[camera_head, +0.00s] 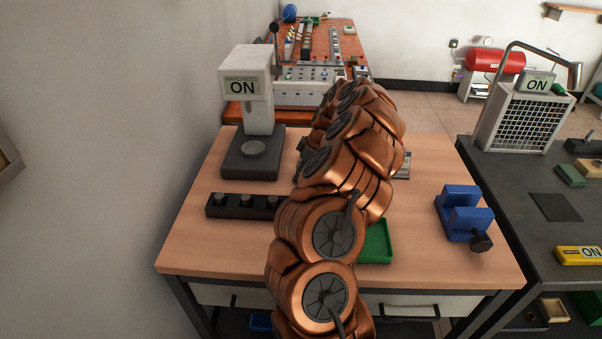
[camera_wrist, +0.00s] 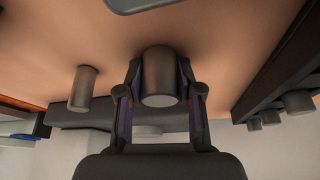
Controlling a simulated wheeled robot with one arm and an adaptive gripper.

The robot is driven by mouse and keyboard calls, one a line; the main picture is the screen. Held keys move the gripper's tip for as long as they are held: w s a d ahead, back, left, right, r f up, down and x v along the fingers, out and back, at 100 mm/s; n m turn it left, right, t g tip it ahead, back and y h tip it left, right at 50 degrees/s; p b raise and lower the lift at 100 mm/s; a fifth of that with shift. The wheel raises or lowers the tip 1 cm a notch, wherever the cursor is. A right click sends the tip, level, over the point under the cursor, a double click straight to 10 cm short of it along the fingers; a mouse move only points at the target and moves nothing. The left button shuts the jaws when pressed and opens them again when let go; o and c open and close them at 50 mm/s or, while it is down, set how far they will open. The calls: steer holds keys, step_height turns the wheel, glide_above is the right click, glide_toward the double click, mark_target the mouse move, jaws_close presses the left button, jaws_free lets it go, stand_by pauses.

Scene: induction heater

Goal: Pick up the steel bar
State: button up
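In the wrist view a grey steel bar (camera_wrist: 160,78), a short cylinder, sits between the two fingers of my gripper (camera_wrist: 160,92). One finger is on each side, close to its surface. I cannot tell whether the fingers press on the bar or whether it is off the table. A second, thinner grey cylinder (camera_wrist: 82,90) stands apart to the left. In the head view my copper-coloured arm reaches over the wooden table (camera_head: 190,245) and hides my gripper and this bar.
A black rack (camera_head: 230,206) with several pegs lies at the table's left, before the hardness tester (camera_head: 247,95). A green tray (camera_head: 377,244) is partly behind my arm. A blue vise-like block (camera_head: 463,212) stands at the right. Bare table lies between tray and blue block.

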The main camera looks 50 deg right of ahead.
jaws_close()
stand_by(0.3)
